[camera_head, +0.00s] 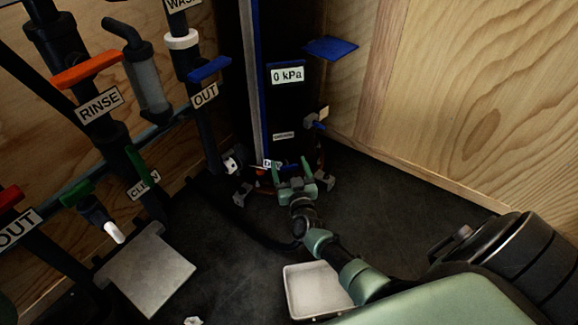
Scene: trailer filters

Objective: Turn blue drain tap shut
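My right gripper (292,168) reaches in from the lower right to the foot of a dark blue-fronted unit (288,105). Its two green fingers stand apart, one on each side, and I see nothing clearly held between them. A small white label (271,164), too small to read surely, sits just behind the left finger. The drain tap itself is not clear; this low area is dark and partly hidden by the gripper. A small blue part (319,125) shows higher on the unit's right side, beside a beige tag. My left gripper is not in view.
A white tray (304,290) lies on the dark floor beside my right forearm. At left stand pipes with an orange handle (88,70) marked RINSE, a blue handle (209,69) marked OUT, and a green handle (136,161). Plywood walls close the back and right.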

